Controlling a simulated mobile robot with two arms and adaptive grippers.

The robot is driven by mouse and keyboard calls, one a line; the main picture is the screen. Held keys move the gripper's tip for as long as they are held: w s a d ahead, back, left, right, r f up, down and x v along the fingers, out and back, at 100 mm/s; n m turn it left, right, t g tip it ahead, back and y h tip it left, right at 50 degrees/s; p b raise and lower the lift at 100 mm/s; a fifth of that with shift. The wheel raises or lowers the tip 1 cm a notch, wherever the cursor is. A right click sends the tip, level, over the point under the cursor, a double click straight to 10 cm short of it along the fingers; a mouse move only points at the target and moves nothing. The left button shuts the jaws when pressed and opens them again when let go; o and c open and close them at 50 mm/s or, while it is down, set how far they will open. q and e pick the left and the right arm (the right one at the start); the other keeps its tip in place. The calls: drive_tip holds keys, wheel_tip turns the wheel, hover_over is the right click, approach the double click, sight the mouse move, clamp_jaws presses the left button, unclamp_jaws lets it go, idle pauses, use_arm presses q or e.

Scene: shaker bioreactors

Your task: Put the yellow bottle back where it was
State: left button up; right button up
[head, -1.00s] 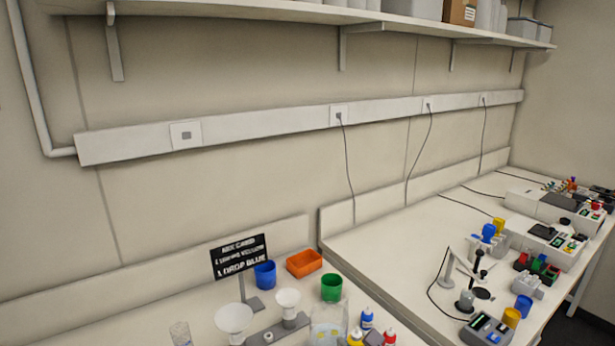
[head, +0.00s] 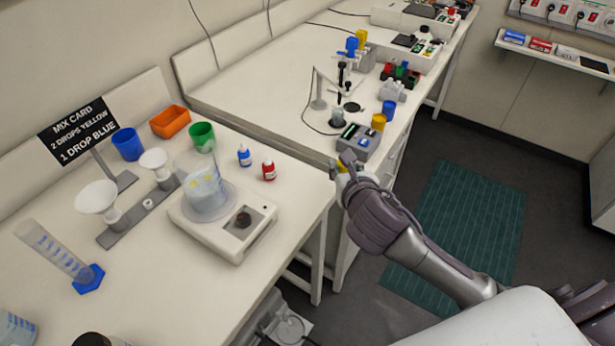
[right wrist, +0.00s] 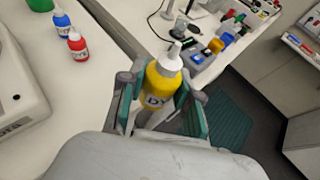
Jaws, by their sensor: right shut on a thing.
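The yellow dye bottle (right wrist: 162,88), with a white nozzle, is upright between the fingers of my right gripper (right wrist: 160,105) in the right wrist view. In the head view my right gripper (head: 343,168) is just off the table's right edge, and only a bit of yellow shows there. The blue dye bottle (head: 244,156) and the red dye bottle (head: 268,170) stand on the near table, left of the gripper. They also show at the upper left of the right wrist view. My left gripper is not in view.
A beaker (head: 203,185) stands on a white stirrer (head: 250,228). Green (head: 202,135) and blue (head: 128,145) cups, an orange tray (head: 170,121), a funnel stand (head: 118,232), a tilted cylinder (head: 52,247) and a mix card (head: 80,130) surround it. A gap separates part of the two benches.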

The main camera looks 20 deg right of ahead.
hover_over(298, 191)
drive_tip(key=f, duration=0.6)
drive_tip(key=shift+s+d, duration=0.25)
drive_tip(key=shift+d, duration=0.05)
drive_tip(key=shift+w+a+f, duration=0.15)
drive_tip(key=shift+w+a, duration=0.05)
drive_tip(key=shift+w, duration=0.05)
drive_tip(key=shift+a+f, duration=0.15)
drive_tip(key=shift+f, duration=0.05)
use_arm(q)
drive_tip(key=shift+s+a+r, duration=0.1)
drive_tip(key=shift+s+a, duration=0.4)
use_arm(e)
drive_tip(key=shift+f, duration=1.9)
drive_tip(key=shift+f, duration=0.1)
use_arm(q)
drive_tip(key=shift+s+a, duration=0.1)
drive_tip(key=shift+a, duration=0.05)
use_arm(e)
drive_tip(key=o, duration=1)
